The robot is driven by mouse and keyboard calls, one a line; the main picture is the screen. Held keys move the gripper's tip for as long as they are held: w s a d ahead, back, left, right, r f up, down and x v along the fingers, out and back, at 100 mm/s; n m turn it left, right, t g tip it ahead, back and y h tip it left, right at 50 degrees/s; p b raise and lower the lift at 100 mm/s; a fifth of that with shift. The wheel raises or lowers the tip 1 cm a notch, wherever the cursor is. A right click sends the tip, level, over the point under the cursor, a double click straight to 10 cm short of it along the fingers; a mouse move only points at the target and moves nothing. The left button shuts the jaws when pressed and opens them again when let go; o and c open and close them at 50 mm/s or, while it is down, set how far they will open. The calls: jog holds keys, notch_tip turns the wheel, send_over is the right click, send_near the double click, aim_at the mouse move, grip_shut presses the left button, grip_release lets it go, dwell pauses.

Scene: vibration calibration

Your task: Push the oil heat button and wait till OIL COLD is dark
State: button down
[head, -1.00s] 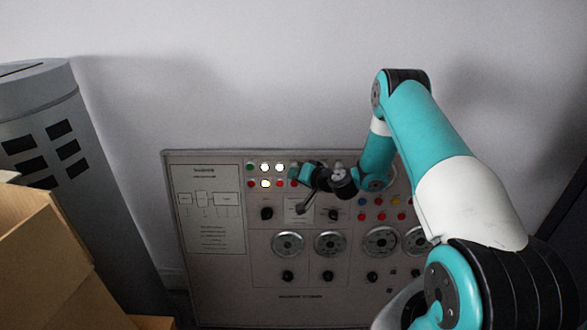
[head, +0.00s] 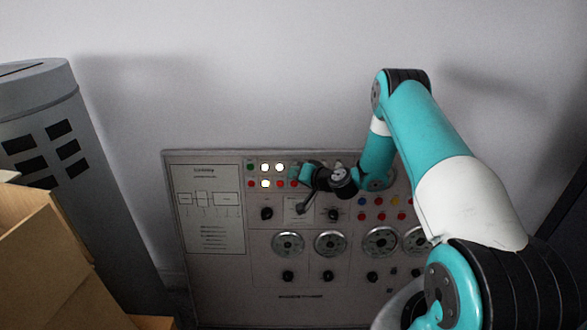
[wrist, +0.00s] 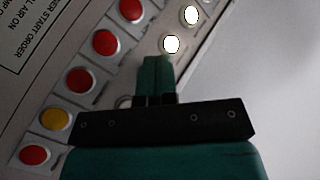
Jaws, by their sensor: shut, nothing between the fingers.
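The control panel (head: 215,265) leans against the wall in the head view, with rows of lamps and buttons. Two white lamps (head: 272,167) are lit in its top row and another white lamp (head: 265,184) is lit in the row below. My gripper (head: 298,173) is shut and empty, at the right of these rows. In the wrist view its closed fingertips (wrist: 157,64) are at the panel, just below a lit white lamp (wrist: 172,44); I cannot tell whether they touch it. The oil heat and OIL COLD labels are not readable, and my gripper hides part of the rows.
Red buttons (wrist: 105,42) and a yellow button (wrist: 56,119) lie left of the fingers in the wrist view. Dials (head: 288,243) and black knobs fill the panel's lower part. A cardboard box (head: 50,260) and a grey cylinder (head: 75,190) stand at left.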

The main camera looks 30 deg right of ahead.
jog(key=shift+w+d, duration=0.1)
jog(key=shift+w+d, duration=0.15)
jog(key=shift+w+d+f+b, duration=0.15)
jog(key=shift+w+d+b, duration=0.05)
jog(key=shift+w+b, duration=0.2)
dwell(0.6)
jog(key=shift+s+a, duration=0.1)
jog(key=shift+s, duration=0.1)
jog(key=shift+s+a+r, duration=0.2)
jog(key=shift+s+a, duration=0.15)
jog(key=shift+s, duration=0.2)
jog(key=s+a, duration=0.1)
jog(key=s, duration=0.1)
jog(key=s+a+r, duration=0.1)
jog(key=s, duration=0.1)
jog(key=shift+a, duration=0.35)
dwell(0.8)
